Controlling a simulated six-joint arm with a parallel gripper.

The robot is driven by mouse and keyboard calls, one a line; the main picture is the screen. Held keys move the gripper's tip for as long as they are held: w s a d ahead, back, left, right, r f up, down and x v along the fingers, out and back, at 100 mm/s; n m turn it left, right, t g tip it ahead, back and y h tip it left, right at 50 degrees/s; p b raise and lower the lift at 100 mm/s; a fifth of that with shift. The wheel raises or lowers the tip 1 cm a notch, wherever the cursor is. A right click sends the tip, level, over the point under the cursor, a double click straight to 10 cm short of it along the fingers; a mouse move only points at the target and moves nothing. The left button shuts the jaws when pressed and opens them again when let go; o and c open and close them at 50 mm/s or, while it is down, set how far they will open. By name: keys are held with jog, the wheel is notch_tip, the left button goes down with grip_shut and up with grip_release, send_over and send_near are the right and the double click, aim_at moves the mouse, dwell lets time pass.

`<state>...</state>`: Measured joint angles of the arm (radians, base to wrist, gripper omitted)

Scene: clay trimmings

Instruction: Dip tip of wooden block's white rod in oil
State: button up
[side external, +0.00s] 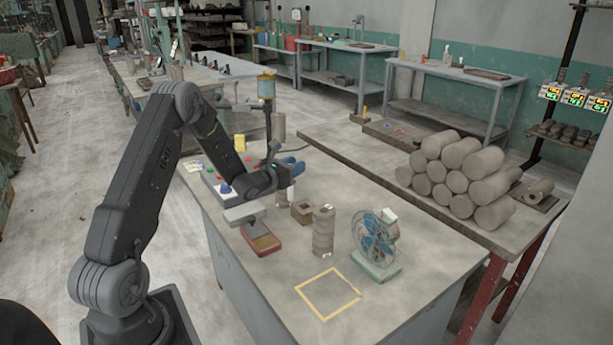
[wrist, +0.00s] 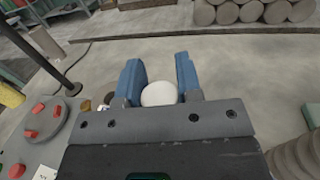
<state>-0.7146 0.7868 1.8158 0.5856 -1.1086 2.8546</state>
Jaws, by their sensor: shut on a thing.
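My gripper (side external: 293,166), with blue fingers, is over the near table, left of its middle. In the wrist view, my gripper (wrist: 160,84) is shut on a pale rounded thing (wrist: 158,94), which looks like the white rod's end. In the side view a pale upright piece (side external: 284,196) shows just below the gripper; its lower end is hard to make out. A brown block with a dark opening on top (side external: 302,212) stands on the table close by, to the right of the gripper. I cannot tell which container holds the oil.
A red-rimmed tray (side external: 262,240), a grey-brown stack (side external: 323,230) and a blue fan (side external: 376,238) stand nearby. A yellow taped square (side external: 328,294) is empty. A panel with red knobs (wrist: 35,128) lies left. Clay cylinders (side external: 457,178) are piled on the table behind.

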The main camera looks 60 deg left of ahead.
jog(key=s+a+r, duration=0.4)
jog(key=s, duration=0.2)
jog(key=s+d+f+n+g+h, duration=0.1)
jog(key=s+d+f+n+g, duration=0.15)
jog(key=s+d, duration=0.45)
jog(key=shift+w+d+f, duration=0.15)
jog(key=shift+w+f, duration=0.05)
jog(key=shift+f, duration=0.75)
jog(key=shift+w+d+f, duration=0.2)
jog(key=shift+w+f, duration=0.05)
jog(key=shift+f, duration=0.7)
jog(key=shift+w+d+f, duration=0.15)
jog(key=shift+w+f, duration=0.05)
jog(key=shift+f, duration=0.75)
jog(key=shift+f, duration=0.7)
notch_tip(320, 180, up, 7)
dwell(0.6)
dwell(0.3)
